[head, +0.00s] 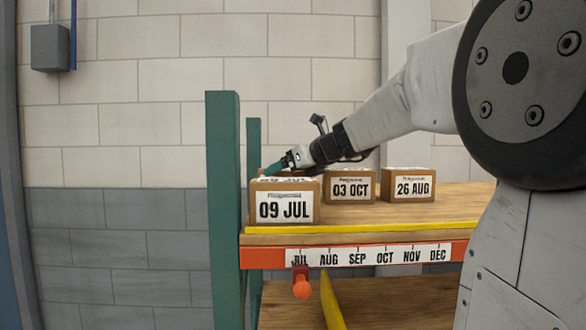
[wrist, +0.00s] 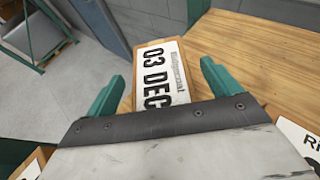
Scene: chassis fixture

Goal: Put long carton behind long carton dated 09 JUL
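The long carton dated 09 JUL (head: 285,222) stands at the left front of the wooden shelf in the head view. My gripper (head: 274,168) is low behind it, its fingertips partly hidden. In the wrist view a brown carton with a white label reading 03 DEC (wrist: 158,78) lies between my teal fingers (wrist: 160,85). The fingers are apart, with a gap showing between the right finger and the carton. In the head view only a sliver of a carton shows behind the 09 JUL carton.
Cartons dated 03 OCT (head: 350,188) and 26 AUG (head: 408,187) stand to the right. A green post (head: 224,180) edges the shelf on the left. An orange rail (head: 270,258) with month labels runs along the front. Bare wood (wrist: 275,55) shows right of the 03 DEC carton.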

